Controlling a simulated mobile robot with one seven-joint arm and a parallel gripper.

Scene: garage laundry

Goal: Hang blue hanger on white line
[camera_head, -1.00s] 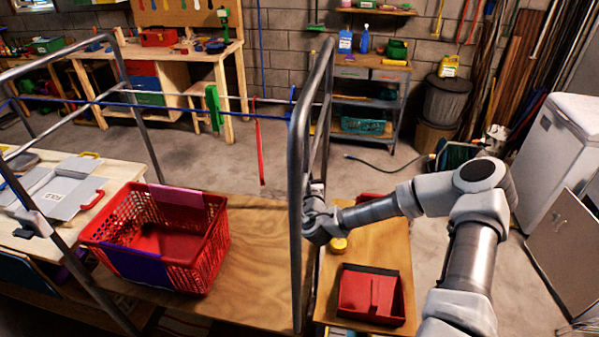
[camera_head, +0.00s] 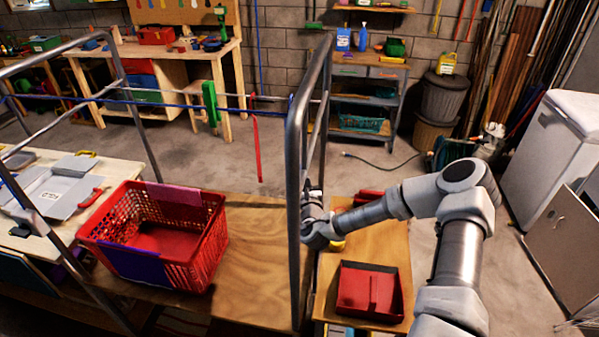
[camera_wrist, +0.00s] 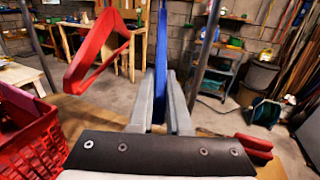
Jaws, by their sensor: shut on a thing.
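My gripper (camera_wrist: 161,105) is shut on the blue hanger (camera_wrist: 162,45), which stands upright and edge-on between the fingers in the wrist view. In the head view my gripper is mostly hidden behind the grey metal post, and most of the blue hanger is hidden too. The white line (camera_head: 272,98) runs across the rack, close to a blue line (camera_head: 160,105). I cannot tell whether the hanger's hook touches either line.
The grey rack post (camera_head: 295,210) stands close beside my gripper. A red basket (camera_head: 205,265) sits on the wooden table (camera_head: 255,275). A red tray (camera_head: 352,287) lies to the right. The space between the red hanger and the post looks clear.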

